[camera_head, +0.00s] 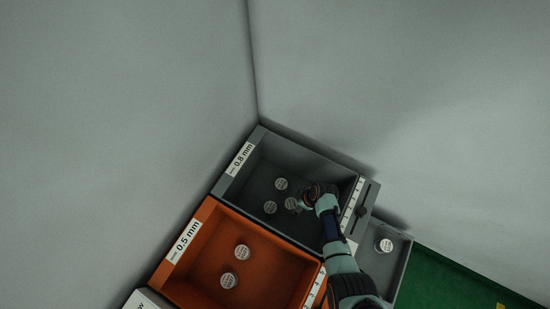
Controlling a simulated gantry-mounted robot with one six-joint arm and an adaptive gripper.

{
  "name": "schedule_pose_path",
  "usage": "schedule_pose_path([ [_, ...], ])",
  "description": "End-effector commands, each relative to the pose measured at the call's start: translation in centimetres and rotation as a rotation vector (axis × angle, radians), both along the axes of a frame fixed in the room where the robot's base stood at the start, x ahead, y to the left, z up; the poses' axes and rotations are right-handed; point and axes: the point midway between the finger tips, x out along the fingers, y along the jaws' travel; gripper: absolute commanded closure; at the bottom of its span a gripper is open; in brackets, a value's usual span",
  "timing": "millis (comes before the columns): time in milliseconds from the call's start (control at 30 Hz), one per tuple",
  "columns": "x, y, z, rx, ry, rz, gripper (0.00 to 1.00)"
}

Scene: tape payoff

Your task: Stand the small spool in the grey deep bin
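The grey deep bin (300,157), labelled 0.8 mm, stands in the corner of the walls. Inside it show small spools with pale round tops: one at the back (281,184), one at the left (270,207) and one right at my gripper's tip (291,203). My gripper (299,204) reaches into the bin from the right. Its fingers are small, dark and partly hidden by my wrist, so I cannot tell whether they hold that spool or are only beside it. Another spool (385,245) stands in a shallow grey tray (400,262) at the right.
An orange bin (205,258), labelled 0.5 mm, adjoins the grey bin at the front left and holds two spools. A pale box edge (147,300) shows at the bottom left. A dark slotted grey part (366,207) borders the grey bin's right side. Green surface (450,285) lies at the lower right.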

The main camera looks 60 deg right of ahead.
Motion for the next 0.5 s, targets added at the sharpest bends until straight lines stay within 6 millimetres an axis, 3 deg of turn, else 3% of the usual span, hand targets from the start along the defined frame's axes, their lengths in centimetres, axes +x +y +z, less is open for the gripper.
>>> schedule_pose_path([
  [233, 0.1, 0.0, 0.0, -0.001, -0.001, 0.001, 0.16],
  [333, 1.7, -0.1, 1.4, -0.023, -0.015, 0.009, 0.16],
  [367, 2.9, -0.1, 2.4, -0.039, -0.026, 0.013, 0.16],
  [433, 7.0, 0.5, 6.3, -0.090, -0.069, 0.027, 0.16],
  [500, 12.0, 2.7, 11.9, -0.143, -0.141, 0.037, 0.16],
])
